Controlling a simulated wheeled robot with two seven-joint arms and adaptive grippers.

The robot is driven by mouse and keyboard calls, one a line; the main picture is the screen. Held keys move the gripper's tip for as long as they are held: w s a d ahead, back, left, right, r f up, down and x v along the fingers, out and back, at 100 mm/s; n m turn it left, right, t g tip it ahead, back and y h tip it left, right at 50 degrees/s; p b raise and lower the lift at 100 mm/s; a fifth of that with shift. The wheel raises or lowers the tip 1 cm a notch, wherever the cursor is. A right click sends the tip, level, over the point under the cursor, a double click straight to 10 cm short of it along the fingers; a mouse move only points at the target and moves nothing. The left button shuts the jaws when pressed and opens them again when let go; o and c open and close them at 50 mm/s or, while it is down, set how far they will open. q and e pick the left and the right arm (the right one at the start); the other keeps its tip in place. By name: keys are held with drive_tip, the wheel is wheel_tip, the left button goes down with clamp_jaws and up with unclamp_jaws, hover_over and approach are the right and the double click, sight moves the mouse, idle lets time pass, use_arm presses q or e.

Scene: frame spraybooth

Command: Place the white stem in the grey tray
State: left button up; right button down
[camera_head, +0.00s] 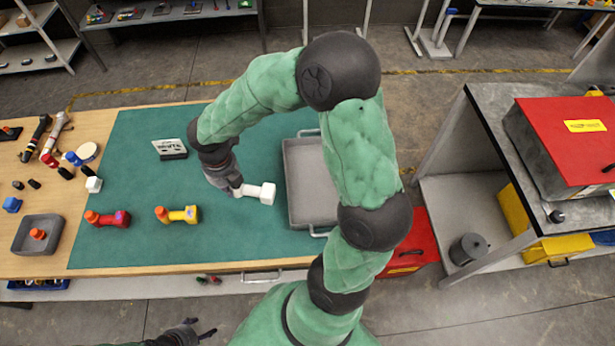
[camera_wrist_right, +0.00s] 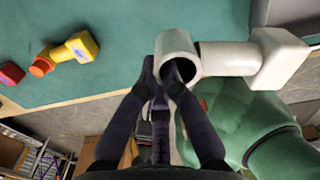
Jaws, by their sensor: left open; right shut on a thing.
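The white stem (camera_head: 262,193) has a blocky end and a hollow ring end. My right gripper (camera_head: 237,189) is shut on the ring end. In the right wrist view the stem (camera_wrist_right: 228,58) lies across the picture, with the fingertips (camera_wrist_right: 165,78) at its ring and its block toward the right. The stem is over the green mat, just left of the grey tray (camera_head: 308,215); its height above the mat is hard to tell. The tray looks empty, but my right arm hides its right side. My left gripper (camera_head: 200,333) is open and empty, below the table's front edge.
A red stem (camera_head: 107,219) and a yellow stem (camera_head: 177,214) lie on the green mat (camera_head: 130,170). A sign (camera_head: 170,148) stands at the back. A small grey tray (camera_head: 38,235) and loose parts lie at left. A grey bench (camera_head: 470,130) stands at right.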

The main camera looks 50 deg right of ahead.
sight(266, 183)
drive_tip(key=s+d+m+p, duration=0.1)
drive_tip(key=s+d, duration=0.3)
drive_tip(key=s+d+m+p, duration=0.1)
drive_tip(key=s+d, duration=0.1)
drive_tip(key=s, duration=0.1)
drive_tip(key=shift+d+r+m+p, duration=0.3)
drive_tip(key=shift+d+p, duration=0.05)
drive_tip(key=shift+d, duration=0.05)
drive_tip(key=s+d+m+p, duration=0.3)
drive_tip(key=s+d, duration=0.1)
drive_tip(key=s, duration=0.5)
drive_tip(key=w+d+f, duration=0.2)
drive_tip(key=d+f, duration=0.1)
drive_tip(key=w+d+f+b, duration=0.1)
drive_tip(key=w+d+f, duration=0.1)
drive_tip(key=w+d, duration=0.1)
drive_tip(key=w+d+f, duration=0.2)
drive_tip(key=d+f, duration=0.1)
drive_tip(key=d, duration=0.2)
drive_tip(key=shift+w+f+b, duration=0.3)
drive_tip(key=shift+b, duration=0.1)
drive_tip(key=shift+w+d+f, duration=0.15)
drive_tip(key=shift+d+f, duration=0.1)
drive_tip(key=shift+f, duration=0.15)
drive_tip(key=shift+w+d+f+b, duration=0.1)
drive_tip(key=shift+f+b, duration=0.3)
drive_tip(key=shift+f, duration=1.2)
drive_tip(key=c, duration=1.4)
unclamp_jaws()
drive_tip(key=shift+f, duration=0.15)
